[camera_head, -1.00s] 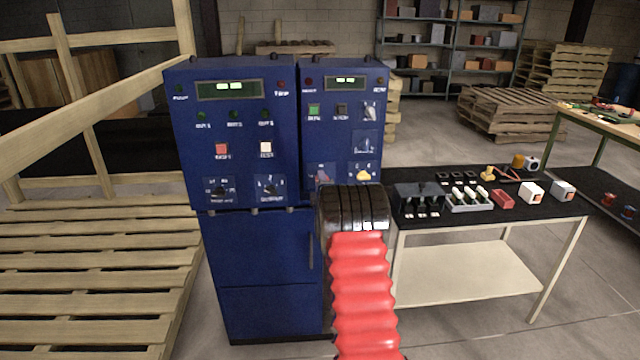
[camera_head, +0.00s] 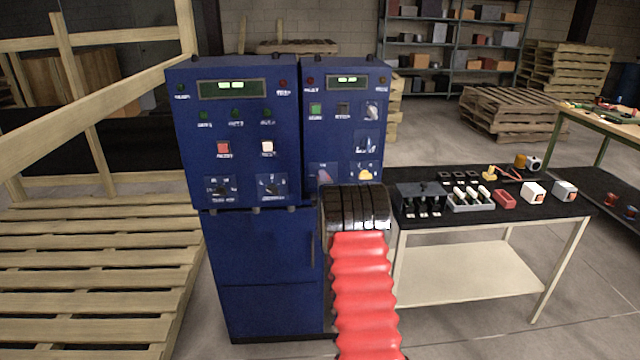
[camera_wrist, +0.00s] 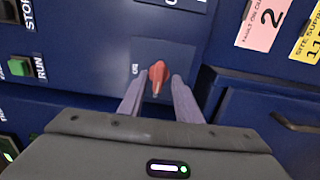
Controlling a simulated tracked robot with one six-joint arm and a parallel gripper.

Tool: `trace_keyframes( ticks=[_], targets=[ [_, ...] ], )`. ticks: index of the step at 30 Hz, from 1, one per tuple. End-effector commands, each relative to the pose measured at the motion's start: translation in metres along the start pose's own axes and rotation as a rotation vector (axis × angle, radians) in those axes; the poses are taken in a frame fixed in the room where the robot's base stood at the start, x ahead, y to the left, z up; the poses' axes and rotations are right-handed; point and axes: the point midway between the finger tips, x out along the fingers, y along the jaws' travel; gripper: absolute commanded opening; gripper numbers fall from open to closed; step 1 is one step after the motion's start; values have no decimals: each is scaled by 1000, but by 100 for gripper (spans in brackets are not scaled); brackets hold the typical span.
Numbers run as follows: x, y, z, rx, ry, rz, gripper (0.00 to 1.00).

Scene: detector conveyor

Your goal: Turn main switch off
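A red switch knob (camera_wrist: 157,76) sits on a blue panel plate in the wrist view, with an "ON" label to its left. In the head view the red switch (camera_head: 323,173) shows low on the right control cabinet (camera_head: 340,125), just above my arm. My gripper (camera_wrist: 157,84) is at the panel, with one finger on each side of the knob. Narrow gaps show between the fingers and the knob, so it is open around it.
A green RUN button (camera_wrist: 19,67) and a STOP button lie left in the wrist view. Pink (camera_wrist: 264,22) and yellow tags are at upper right. A left control cabinet (camera_head: 232,130) adjoins the right one. A black-topped table (camera_head: 480,217) with parts stands right of my arm.

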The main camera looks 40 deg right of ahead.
Motion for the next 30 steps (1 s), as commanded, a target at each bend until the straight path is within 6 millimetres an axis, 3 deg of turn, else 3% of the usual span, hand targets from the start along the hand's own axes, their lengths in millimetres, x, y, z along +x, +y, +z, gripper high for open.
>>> trace_keyframes(
  ticks=[8, 14, 30],
  targets=[
    [-2, 0, 0, 1, 0, 1, 30],
    [-14, 1, 0, 0, 0, 2, 30],
    [-79, 0, 0, 0, 0, 0, 30]
  ],
)
